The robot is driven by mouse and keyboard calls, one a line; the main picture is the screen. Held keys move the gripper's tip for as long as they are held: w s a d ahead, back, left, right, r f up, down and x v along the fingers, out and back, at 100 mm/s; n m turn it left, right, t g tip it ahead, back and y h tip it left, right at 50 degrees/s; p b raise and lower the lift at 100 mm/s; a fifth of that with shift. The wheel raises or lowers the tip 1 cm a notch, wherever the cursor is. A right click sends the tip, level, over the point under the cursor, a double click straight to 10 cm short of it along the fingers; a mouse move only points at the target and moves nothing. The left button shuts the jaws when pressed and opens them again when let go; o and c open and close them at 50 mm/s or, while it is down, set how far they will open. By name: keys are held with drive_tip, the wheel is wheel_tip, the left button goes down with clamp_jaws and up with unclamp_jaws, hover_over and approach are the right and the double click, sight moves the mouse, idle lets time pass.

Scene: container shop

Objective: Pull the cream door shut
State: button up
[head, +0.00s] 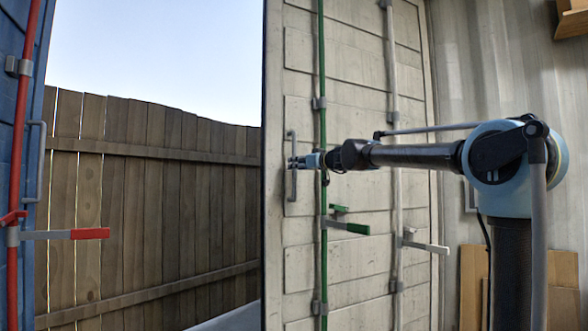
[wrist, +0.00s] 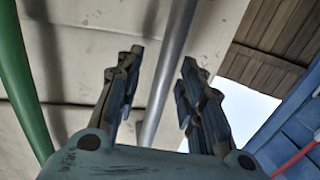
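The cream door (head: 300,245) stands open, with the doorway gap to its left in the head view. It carries a green rod (head: 322,80), a pale grey rod (head: 393,75) and an upright grey handle (head: 292,189) near its left edge. My gripper (head: 297,163) is at the middle of this handle, reaching in from the right. In the wrist view the handle bar (wrist: 172,65) runs between my two fingers. The fingers are apart, with space showing on both sides of the bar, so my gripper is open around it. The green rod (wrist: 18,85) shows at the left there.
A blue door (head: 30,190) with a red rod (head: 20,120) and red-tipped lever (head: 90,233) stands at the left. A wooden fence (head: 150,200) shows through the gap. A green lever (head: 350,228) juts from the cream door below my arm. Boards (head: 472,290) lean at the right.

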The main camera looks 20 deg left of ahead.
drive_tip(key=shift+x, duration=1.15)
clamp_jaws()
